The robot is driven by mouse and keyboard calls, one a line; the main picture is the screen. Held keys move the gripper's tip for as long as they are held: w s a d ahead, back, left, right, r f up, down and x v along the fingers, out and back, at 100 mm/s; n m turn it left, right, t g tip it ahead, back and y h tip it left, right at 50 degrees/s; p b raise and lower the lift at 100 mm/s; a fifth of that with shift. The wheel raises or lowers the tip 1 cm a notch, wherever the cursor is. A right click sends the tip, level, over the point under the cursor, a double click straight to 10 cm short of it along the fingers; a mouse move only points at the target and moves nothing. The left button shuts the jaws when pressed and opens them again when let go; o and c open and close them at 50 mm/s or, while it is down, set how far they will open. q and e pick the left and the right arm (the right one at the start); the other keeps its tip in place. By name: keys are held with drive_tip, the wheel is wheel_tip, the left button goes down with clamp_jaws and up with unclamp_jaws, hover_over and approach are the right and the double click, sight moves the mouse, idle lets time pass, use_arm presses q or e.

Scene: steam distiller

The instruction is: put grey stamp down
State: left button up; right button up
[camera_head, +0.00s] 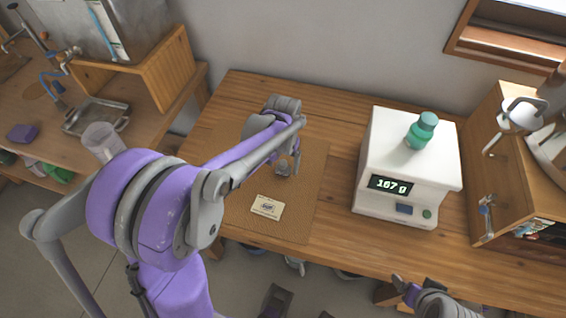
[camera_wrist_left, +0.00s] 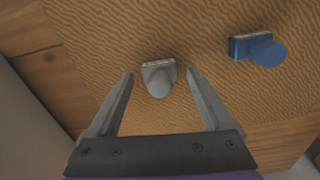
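The grey stamp (camera_wrist_left: 158,78) is on the brown mat (camera_head: 304,215) in the left wrist view, between the tips of my left gripper (camera_wrist_left: 160,74). The fingers are spread, with a visible gap on both sides of the stamp. In the head view, the left gripper (camera_head: 285,163) points down over the back part of the mat, with the small grey stamp (camera_head: 282,169) at its tips. A blue stamp (camera_wrist_left: 257,50) is to the right in the wrist view; my arm seems to hide it in the head view. My right gripper (camera_head: 405,287) is at the lower right, partly visible.
A paper card (camera_head: 267,207) lies on the front of the mat. A white scale (camera_head: 408,162) carrying a green bottle (camera_head: 421,131) stands right of the mat. A wooden cabinet (camera_head: 490,165) is at the far right. Bare tabletop (camera_head: 344,155) shows between mat and scale.

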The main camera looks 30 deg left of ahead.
sight(283, 162)
use_arm(q)
drive_tip(key=shift+r, duration=0.45)
wheel_tip(283, 162, up, 11)
drive_tip(key=p, duration=0.2)
drive_tip(key=s+d+f+t, duration=0.2)
drive_tip(key=s+d, duration=0.1)
drive_tip(key=s, duration=0.5)
drive_tip(key=s+d+f+m+t, duration=0.1)
drive_tip(key=s+d+f+t, duration=0.2)
drive_tip(key=s, duration=0.5)
drive_tip(key=shift+s+d+f+m, duration=0.2)
drive_tip(key=shift+s+d+m, duration=0.1)
drive_tip(key=shift+s+d, duration=0.1)
